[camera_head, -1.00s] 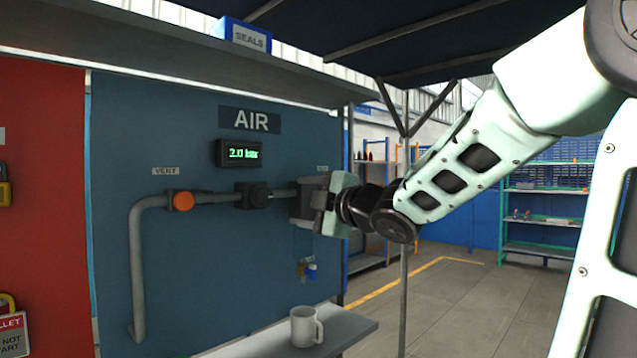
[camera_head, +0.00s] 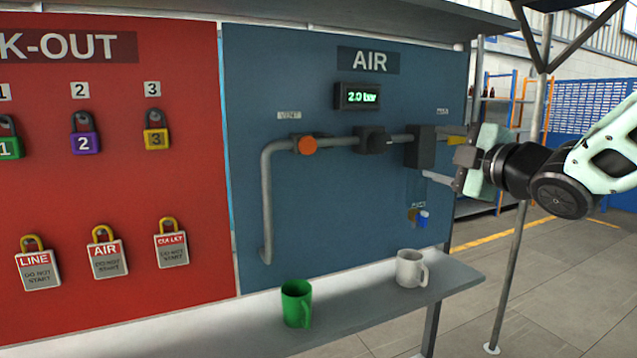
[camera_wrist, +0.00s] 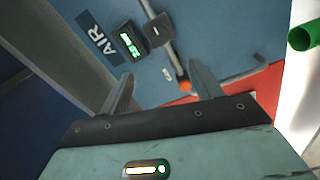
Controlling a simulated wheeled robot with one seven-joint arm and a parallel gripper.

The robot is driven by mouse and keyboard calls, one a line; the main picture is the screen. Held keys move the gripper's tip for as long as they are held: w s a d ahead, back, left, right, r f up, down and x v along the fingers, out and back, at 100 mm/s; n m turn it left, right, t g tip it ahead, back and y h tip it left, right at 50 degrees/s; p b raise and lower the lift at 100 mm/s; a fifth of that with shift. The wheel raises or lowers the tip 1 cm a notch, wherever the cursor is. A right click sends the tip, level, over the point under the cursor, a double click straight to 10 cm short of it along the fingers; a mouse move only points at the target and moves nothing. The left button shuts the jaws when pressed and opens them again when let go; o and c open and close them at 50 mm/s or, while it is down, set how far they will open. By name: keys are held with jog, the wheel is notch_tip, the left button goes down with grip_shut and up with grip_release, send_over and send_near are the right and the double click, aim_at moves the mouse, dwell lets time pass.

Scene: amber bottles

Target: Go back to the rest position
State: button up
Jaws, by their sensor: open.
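My gripper (camera_head: 445,155) is at the right of the head view, in front of the right edge of the blue AIR panel (camera_head: 330,215). Its two fingers are spread and point left toward the dark box (camera_head: 420,147) at the pipe's right end. I cannot tell how close they are to that box. In the wrist view the fingers (camera_wrist: 162,72) stand apart with nothing between them. Beyond them are the AIR panel, the pressure display (camera_wrist: 130,43) and the orange vent knob (camera_wrist: 184,86).
A shelf (camera_head: 370,308) below the panel holds a green mug (camera_head: 296,303) and a white mug (camera_head: 409,268). The red lock-out board (camera_head: 120,180) at left carries several padlocks and tags. A grey post (camera_head: 517,240) stands beneath my arm. Open floor (camera_head: 575,290) lies at right.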

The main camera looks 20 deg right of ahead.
jog(key=s+a+f+m+g+y, duration=0.1)
jog(key=a+f+m+g, duration=0.65)
jog(key=a+f, duration=1)
jog(key=s+a+f+g, duration=0.2)
jog(key=s+a+g, duration=0.1)
jog(key=s, duration=0.3)
jog(key=s+a+f+g, duration=0.3)
jog(key=s+a+g, duration=0.1)
jog(key=s, duration=0.3)
jog(key=s+a+f+g+h, duration=0.1)
jog(key=s+a+f+g, duration=0.2)
jog(key=s, duration=0.4)
jog(key=shift+s+a+f+b, duration=0.25)
jog(key=shift+a+b, duration=0.1)
jog(key=shift+a, duration=0.35)
jog(key=shift+w+g, duration=0.1)
jog(key=shift+g, duration=0.15)
